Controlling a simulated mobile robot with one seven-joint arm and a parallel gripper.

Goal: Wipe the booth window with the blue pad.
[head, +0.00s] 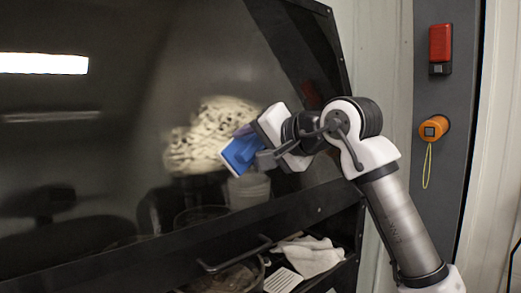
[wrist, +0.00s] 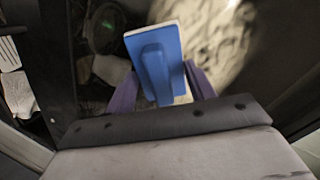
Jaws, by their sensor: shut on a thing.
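The blue pad (head: 240,154) has a blue back and a pale face, and is held in front of the booth window. My gripper (head: 257,142) is shut on it. In the wrist view the pad (wrist: 157,62) sits between the two purple fingers of my gripper (wrist: 160,85). The booth window (head: 110,120) is a large dark pane with a black frame; a whitish, speckled smear (head: 205,135) shows on it just left of the pad. I cannot tell whether the pad touches the glass.
Below the window an opening holds a white cloth (head: 306,255) and a round container (head: 230,278), with a black handle (head: 235,257) on the front ledge. A red device (head: 440,45) and an orange one (head: 433,128) with a hanging cord are on the grey post at the right.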

